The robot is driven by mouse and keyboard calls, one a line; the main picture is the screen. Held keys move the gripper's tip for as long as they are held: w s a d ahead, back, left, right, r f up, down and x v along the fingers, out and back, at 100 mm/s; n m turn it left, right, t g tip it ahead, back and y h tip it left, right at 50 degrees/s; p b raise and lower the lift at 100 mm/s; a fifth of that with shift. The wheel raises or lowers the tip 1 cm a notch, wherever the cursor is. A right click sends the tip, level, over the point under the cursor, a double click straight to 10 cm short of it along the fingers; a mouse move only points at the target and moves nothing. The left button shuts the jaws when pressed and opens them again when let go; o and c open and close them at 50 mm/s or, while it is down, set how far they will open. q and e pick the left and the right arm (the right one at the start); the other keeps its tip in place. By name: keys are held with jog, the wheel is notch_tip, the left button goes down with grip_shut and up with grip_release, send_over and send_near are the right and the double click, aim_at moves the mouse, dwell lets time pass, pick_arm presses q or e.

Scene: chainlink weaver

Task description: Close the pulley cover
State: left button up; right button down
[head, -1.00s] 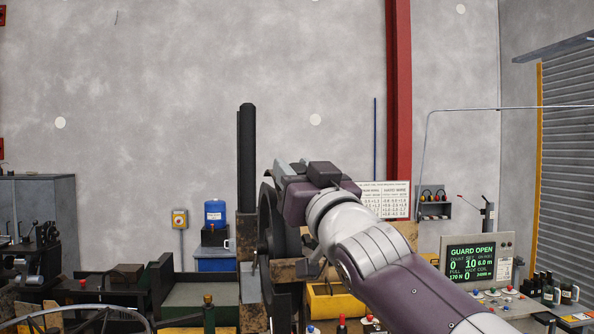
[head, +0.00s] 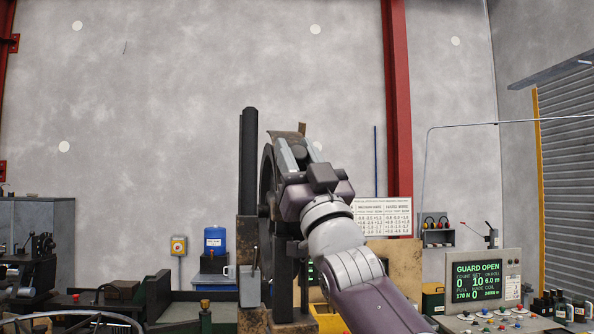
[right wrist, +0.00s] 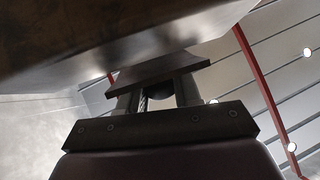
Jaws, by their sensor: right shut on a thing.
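The black pulley wheel (head: 266,185) stands upright beside a dark post in the middle of the head view. A worn brown piece (head: 288,134), which looks like part of the pulley cover, shows at the top of the wheel by my right gripper (head: 287,152). In the right wrist view the gripper (right wrist: 160,92) is shut on a dark bar between its fingers, apparently the cover's handle. A large brown metal surface (right wrist: 90,35) hangs close over it. My arm hides much of the cover. My left gripper is not in view.
The control panel screen (head: 478,281) at right reads GUARD OPEN. A worn tan panel (head: 403,262) shows behind my right arm. A blue container (head: 215,240) stands at the left, back from the machine. The air above the wheel is clear.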

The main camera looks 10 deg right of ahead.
jog(key=c, duration=1)
grip_release()
jog(key=shift+o, duration=1)
jog(key=shift+s+r, duration=0.1)
jog(key=shift+s, duration=0.15)
jog(key=b+v, duration=1)
jog(key=v, duration=0.3)
jog(key=shift+r, duration=0.1)
